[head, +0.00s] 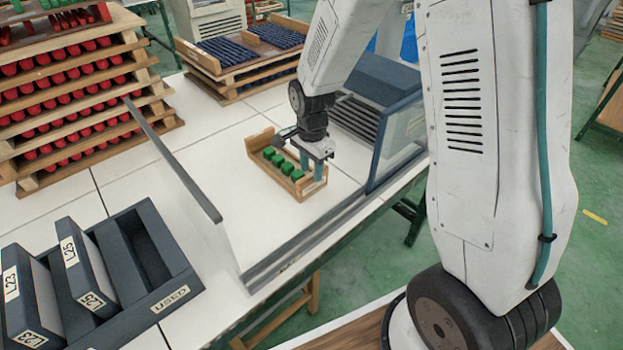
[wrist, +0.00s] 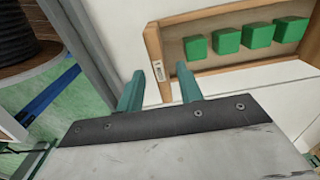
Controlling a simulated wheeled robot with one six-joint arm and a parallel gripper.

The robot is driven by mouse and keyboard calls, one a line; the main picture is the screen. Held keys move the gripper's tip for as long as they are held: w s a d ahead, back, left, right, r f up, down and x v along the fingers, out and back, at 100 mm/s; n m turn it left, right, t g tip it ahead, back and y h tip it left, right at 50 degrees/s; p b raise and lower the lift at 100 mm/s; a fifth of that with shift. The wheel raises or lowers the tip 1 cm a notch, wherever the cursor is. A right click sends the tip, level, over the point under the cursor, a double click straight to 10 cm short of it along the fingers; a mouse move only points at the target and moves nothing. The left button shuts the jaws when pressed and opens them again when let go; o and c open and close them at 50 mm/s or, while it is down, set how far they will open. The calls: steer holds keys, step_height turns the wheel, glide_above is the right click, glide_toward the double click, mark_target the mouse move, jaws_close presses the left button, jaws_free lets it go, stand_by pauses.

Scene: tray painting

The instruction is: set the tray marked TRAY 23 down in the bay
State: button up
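A wooden tray (head: 258,152) with a row of green blocks sits low over the white surface (head: 235,215) between two upright clear panels; it appears to rest there. The tray (wrist: 220,17) also shows in the wrist view, with a small label on its end wall too small to read. My gripper (head: 314,178) is at the tray's right-hand end. In the wrist view its two teal fingers (wrist: 160,72) are apart, one on either side of the end wall, with gaps showing. No sign marks the bay in view.
A left panel (head: 170,155) with a dark top edge and a right panel (head: 396,135) flank the tray. A dark rack marked USED (head: 170,300) holds labelled binders. Stacked trays with red pieces (head: 70,90) and blue pieces (head: 240,65) stand behind.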

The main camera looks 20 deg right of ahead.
step_height(320, 180, up, 7)
steer(key=shift+r, duration=0.15)
steer(key=s+d+r+n, duration=0.1)
steer(key=s+r+n, duration=0.5)
steer(key=s+r, duration=0.55)
steer(key=s+r+n, duration=0.2)
steer(key=s+n, duration=0.2)
steer(key=s, duration=0.4)
steer(key=s+r+n+t, duration=0.1)
steer(key=s+r+n, duration=0.2)
steer(key=s, duration=0.4)
steer(key=shift+s+d+n, duration=0.35)
steer(key=shift+s+n, duration=0.05)
steer(key=shift+n, duration=0.3)
